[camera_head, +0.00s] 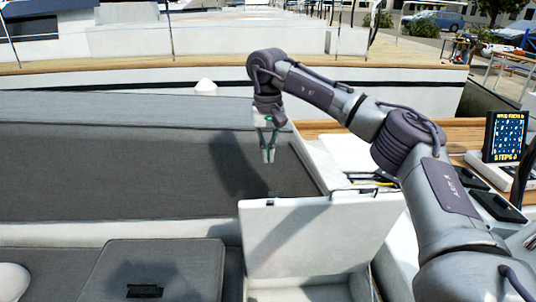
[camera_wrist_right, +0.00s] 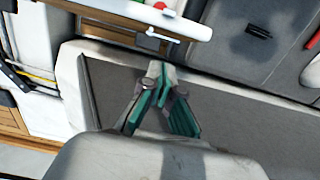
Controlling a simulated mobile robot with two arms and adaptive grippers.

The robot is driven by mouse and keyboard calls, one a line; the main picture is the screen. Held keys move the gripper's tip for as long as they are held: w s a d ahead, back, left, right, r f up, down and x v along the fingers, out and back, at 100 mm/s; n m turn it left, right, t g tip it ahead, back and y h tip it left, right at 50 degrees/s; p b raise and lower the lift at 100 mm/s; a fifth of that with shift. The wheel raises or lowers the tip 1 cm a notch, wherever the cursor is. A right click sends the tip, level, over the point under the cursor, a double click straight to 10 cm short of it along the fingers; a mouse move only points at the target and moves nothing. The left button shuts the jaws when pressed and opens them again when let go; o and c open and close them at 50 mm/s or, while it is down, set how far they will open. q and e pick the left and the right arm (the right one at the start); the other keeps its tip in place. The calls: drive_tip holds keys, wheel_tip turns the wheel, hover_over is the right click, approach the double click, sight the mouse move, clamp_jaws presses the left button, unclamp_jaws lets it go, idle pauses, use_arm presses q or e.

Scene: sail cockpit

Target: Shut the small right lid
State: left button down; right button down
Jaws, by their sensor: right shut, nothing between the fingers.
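The small right lid (camera_head: 318,232) is a white panel standing raised, with its pale face towards me in the head view. The open white compartment (camera_head: 310,294) lies below and in front of it. In the wrist view the lid (camera_wrist_right: 125,14) is seen nearly edge-on at the top, with a hinge or latch fitting along it. My right gripper (camera_head: 268,155) is shut and empty, fingers down, above and behind the lid's top edge and apart from it. It also shows in the wrist view (camera_wrist_right: 158,72). My left gripper is not in view.
A closed grey-padded lid (camera_head: 185,262) with a dark handle lies to the left. A long grey backrest (camera_head: 110,165) runs behind. A tablet screen (camera_head: 505,136) stands on the wooden ledge at right. Small red and green items (camera_wrist_right: 162,8) show beyond the raised lid.

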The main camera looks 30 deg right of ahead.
sight(269, 199)
wheel_tip(269, 199, down, 8)
drive_tip(key=shift+d+r+p, duration=0.1)
drive_tip(key=shift+d+p, duration=0.05)
drive_tip(key=shift+p, duration=0.5)
drive_tip(key=s, duration=0.1)
drive_tip(key=s+a+p, duration=0.1)
drive_tip(key=shift+s+a+f, duration=0.2)
drive_tip(key=shift+s+a, duration=0.1)
drive_tip(key=shift+s, duration=0.05)
drive_tip(key=shift+s+a+f, duration=0.1)
drive_tip(key=shift+s+a, duration=0.15)
drive_tip(key=shift+s, duration=0.15)
drive_tip(key=shift+w+f, duration=0.1)
drive_tip(key=shift+f, duration=0.05)
